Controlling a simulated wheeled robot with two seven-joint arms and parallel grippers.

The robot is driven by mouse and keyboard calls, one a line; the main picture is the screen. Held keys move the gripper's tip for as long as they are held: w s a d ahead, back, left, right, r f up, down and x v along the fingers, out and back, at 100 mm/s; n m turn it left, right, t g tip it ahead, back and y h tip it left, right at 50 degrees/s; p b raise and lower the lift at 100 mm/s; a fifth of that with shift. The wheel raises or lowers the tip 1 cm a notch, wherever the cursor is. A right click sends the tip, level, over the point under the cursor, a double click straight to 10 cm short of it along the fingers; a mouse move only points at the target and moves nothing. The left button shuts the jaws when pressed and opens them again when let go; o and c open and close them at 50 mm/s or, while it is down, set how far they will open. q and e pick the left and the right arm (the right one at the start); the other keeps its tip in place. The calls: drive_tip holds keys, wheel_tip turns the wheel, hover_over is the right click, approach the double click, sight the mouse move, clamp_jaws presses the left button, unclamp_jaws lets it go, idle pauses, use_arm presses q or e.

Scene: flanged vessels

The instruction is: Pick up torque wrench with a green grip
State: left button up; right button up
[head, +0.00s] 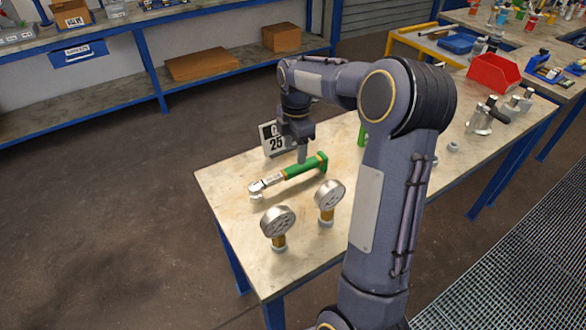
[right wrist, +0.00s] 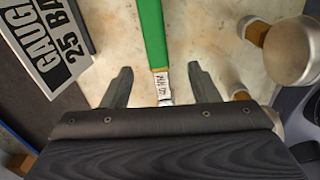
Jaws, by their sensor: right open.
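The torque wrench with a green grip (head: 303,168) lies on the bench top, its metal head at the left end and its green handle toward the right. My right gripper (head: 302,155) is over the wrench, fingers pointing down. In the right wrist view the right gripper (right wrist: 160,82) is open, with one finger on each side of the wrench (right wrist: 151,30). The wrench's white label shows between the fingers, and neither finger visibly touches it. The wrench's head end is mostly hidden by the gripper body. My left gripper is not in view.
A gauge sign reading 25 (head: 271,140) stands just behind the wrench. Two pressure gauges, a left one (head: 277,222) and a right one (head: 329,195), stand in front of it. A red bin (head: 494,73) and metal fittings (head: 480,120) are farther right. The bench's left end is bare.

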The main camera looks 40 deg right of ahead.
sight(295, 167)
drive_tip(key=shift+n, duration=0.4)
drive_tip(key=f, duration=0.5)
drive_tip(key=f+p, duration=0.1)
drive_tip(key=f, duration=0.2)
drive_tip(key=shift+w+d+f, duration=0.2)
drive_tip(key=shift+w+f, duration=0.05)
drive_tip(key=shift+w, duration=0.05)
drive_tip(key=shift+r, duration=0.1)
drive_tip(key=c, duration=1.2)
